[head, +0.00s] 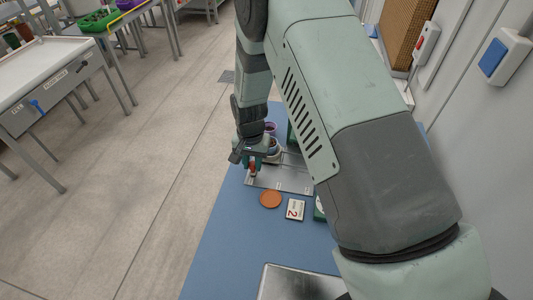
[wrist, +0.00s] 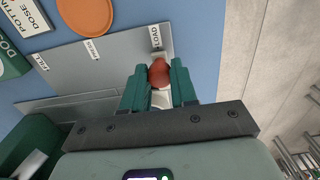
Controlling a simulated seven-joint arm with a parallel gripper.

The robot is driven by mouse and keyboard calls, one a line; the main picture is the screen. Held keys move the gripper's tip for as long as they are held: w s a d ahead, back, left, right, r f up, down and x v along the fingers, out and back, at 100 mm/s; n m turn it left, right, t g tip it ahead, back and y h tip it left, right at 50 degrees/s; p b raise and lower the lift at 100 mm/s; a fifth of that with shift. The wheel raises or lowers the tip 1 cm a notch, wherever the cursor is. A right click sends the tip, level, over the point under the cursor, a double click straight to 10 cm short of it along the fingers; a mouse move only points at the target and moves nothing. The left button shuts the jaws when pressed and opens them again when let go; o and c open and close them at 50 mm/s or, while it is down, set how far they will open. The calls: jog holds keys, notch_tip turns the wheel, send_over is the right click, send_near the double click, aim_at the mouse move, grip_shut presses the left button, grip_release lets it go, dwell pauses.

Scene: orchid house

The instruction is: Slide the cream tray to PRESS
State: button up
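A cream piece (wrist: 161,99), which I take for the cream tray, shows between my fingers in the wrist view, mostly hidden. A red-brown knob (wrist: 160,73) stands by it, at the LOAD label (wrist: 155,36). My gripper (wrist: 160,80) has a green finger on each side of the knob, and the knob fills the narrow gap, so it looks shut on it. The grey metal plate (wrist: 75,60) also bears the PRESS label (wrist: 92,48) in its middle and FILL (wrist: 41,62) at the far left. In the head view the knob (head: 253,169) shows below my gripper (head: 252,162).
The plate lies on a blue bench top (head: 222,235). An orange disc (head: 271,199) and a card marked 2 (head: 295,210) lie just beside the plate. A dark green object (wrist: 12,55) stands near the FILL side. A metal tray (head: 295,283) lies at the near end.

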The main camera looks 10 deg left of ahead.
jog(key=shift+d, duration=4.15)
jog(key=o, duration=0.7)
jog(key=shift+r, duration=3.5)
jog(key=shift+r, duration=0.1)
